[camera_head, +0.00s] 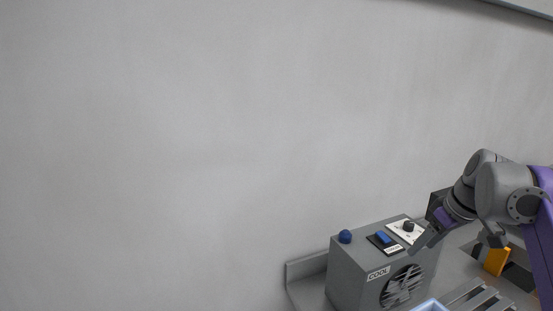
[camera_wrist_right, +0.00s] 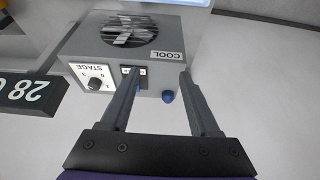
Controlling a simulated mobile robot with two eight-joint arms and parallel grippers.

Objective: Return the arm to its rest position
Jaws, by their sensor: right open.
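My right arm comes in from the right edge of the head view. Its gripper (camera_head: 421,243) is by the top of a grey box marked COOL (camera_head: 352,281), close to a black dial on a white plate (camera_head: 408,227). In the right wrist view the two fingers (camera_wrist_right: 158,78) are apart with nothing between them. The COOL box (camera_wrist_right: 82,42) lies beyond the fingertips there, with its fan grille, STAGE dial, switch and blue dome. I cannot tell the exact gap between fingers and box. My left gripper is not in view.
A blue switch (camera_head: 384,237) and a blue dome (camera_head: 345,236) are on the box top. An orange piece (camera_head: 497,261) and grey slats (camera_head: 470,298) lie to the right. A dark number display (camera_wrist_right: 30,92) is at left in the wrist view. The wall area at left is bare.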

